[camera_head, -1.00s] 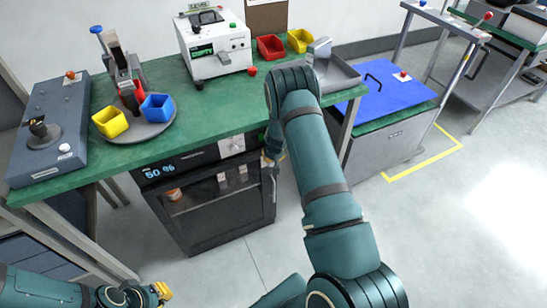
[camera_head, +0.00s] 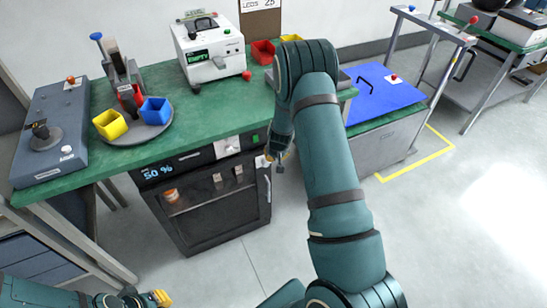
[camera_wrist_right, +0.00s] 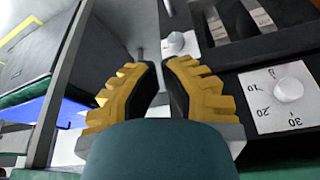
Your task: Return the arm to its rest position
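My right arm reaches forward over the bench front, bent at the elbow. Its gripper (camera_head: 279,162) points down in front of the upper right corner of the dark oven (camera_head: 215,205), near the vertical door handle (camera_head: 268,188). In the right wrist view the two yellow fingers (camera_wrist_right: 158,85) stand apart with a narrow gap and nothing held between them. A white dial plate (camera_wrist_right: 285,97) with a knob shows to their right. My left gripper (camera_head: 160,298) is at the bottom left edge, small and partly cut off; its opening is unclear.
The green bench (camera_head: 205,110) holds a white tester (camera_head: 208,50), a round plate with yellow (camera_head: 110,125) and blue (camera_head: 156,110) bins, and a grey box (camera_head: 50,130). The oven door looks shut. A blue-topped cabinet (camera_head: 375,98) stands to the right. Open floor (camera_head: 450,240) lies at right.

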